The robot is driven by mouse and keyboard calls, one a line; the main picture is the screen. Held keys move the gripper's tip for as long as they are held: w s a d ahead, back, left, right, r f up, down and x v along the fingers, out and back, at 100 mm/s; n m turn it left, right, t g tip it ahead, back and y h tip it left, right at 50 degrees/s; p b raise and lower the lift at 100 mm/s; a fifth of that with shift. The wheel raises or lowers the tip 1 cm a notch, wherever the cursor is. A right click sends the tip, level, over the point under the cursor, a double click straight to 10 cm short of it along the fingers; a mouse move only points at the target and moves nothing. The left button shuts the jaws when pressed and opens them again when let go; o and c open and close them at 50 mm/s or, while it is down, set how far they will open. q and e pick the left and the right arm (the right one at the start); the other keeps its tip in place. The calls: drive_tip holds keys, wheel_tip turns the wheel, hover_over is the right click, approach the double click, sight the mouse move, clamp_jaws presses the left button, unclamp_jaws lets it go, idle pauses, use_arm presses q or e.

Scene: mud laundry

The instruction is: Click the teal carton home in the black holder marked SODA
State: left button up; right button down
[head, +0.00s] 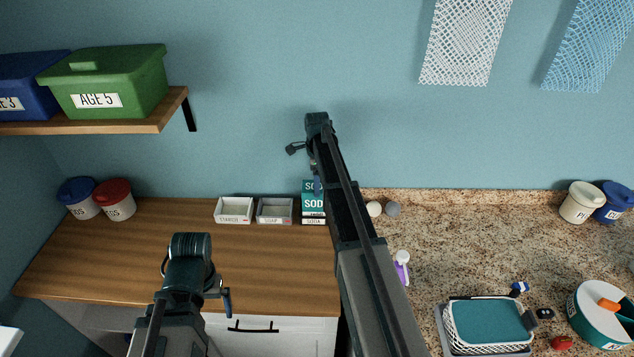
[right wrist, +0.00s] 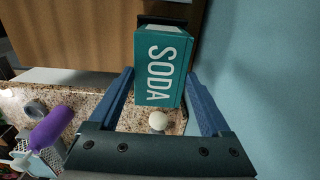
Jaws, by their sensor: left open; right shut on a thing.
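The teal carton (head: 312,203), with white SODA lettering, stands at the back of the wooden counter. My right gripper (head: 317,185) is shut on it from above; its two blue fingers flank the carton (right wrist: 160,70) in the right wrist view. The black holder, with a white SODA label (head: 313,222), shows directly below the carton. A dark edge of the holder (right wrist: 163,20) shows past the carton's far end. Whether the carton is fully seated cannot be told. My left gripper (head: 226,296) is open and empty over the front of the counter.
Two pale trays, one labelled SOAP (head: 274,211) and another (head: 234,210), stand left of the holder. White and grey balls (head: 383,209) lie to its right on the granite counter. A purple bottle (head: 402,268) and a lined basket (head: 487,325) are further forward.

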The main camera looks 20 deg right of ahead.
drive_tip(key=shift+f+b, duration=0.4)
drive_tip(key=shift+f, duration=0.05)
idle(0.4)
unclamp_jaws()
wheel_tip(320, 180, up, 14)
drive_tip(key=p, duration=1.4)
drive_tip(key=shift+f, duration=0.15)
wheel_tip(320, 180, down, 13)
drive_tip(key=b, duration=1.3)
drive_tip(key=shift+f+b, duration=0.15)
drive_tip(key=shift+b, duration=0.15)
